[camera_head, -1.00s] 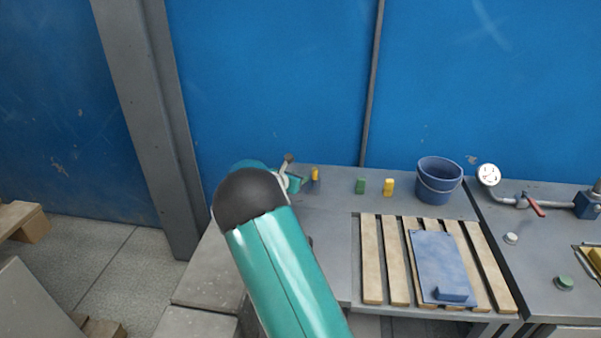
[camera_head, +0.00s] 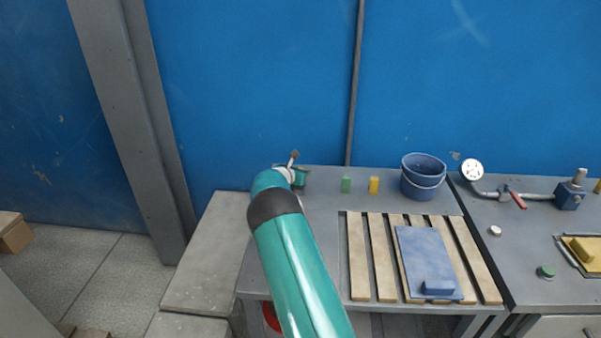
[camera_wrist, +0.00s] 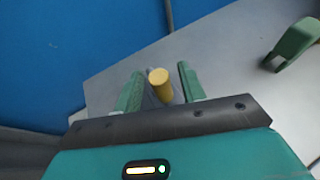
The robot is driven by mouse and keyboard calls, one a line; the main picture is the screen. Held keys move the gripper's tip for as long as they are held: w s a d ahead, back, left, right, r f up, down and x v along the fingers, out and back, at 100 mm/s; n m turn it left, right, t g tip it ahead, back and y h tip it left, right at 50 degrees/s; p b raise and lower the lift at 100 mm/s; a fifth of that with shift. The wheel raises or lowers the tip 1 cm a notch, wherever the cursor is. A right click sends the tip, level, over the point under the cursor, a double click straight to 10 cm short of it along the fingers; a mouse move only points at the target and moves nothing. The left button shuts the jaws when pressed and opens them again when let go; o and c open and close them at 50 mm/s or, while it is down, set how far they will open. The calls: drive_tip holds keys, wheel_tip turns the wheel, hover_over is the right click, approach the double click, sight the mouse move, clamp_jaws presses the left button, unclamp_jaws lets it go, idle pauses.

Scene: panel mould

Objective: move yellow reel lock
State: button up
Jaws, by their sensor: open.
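The yellow reel lock (camera_wrist: 160,80) shows in the wrist view as a small upright piece with a round yellow top and a grey part beside it. My gripper (camera_wrist: 160,71) is open, with one green finger on each side of the lock; I see a gap on both sides, and cannot tell whether the fingers reach down around it. In the head view my gripper (camera_head: 298,178) is at the back left of the bench, and the lock is hidden there. Another yellow piece (camera_head: 374,185) stands farther right beside a green piece (camera_head: 346,184).
A green piece (camera_wrist: 291,42) stands right of my fingers in the wrist view. A blue bucket (camera_head: 422,180) stands at the back, and a blue panel (camera_head: 427,255) lies on wooden slats (camera_head: 357,260). The blue wall (camera_head: 250,80) rises close behind the bench.

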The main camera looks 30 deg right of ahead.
drive_tip(key=shift+d, duration=0.15)
clamp_jaws()
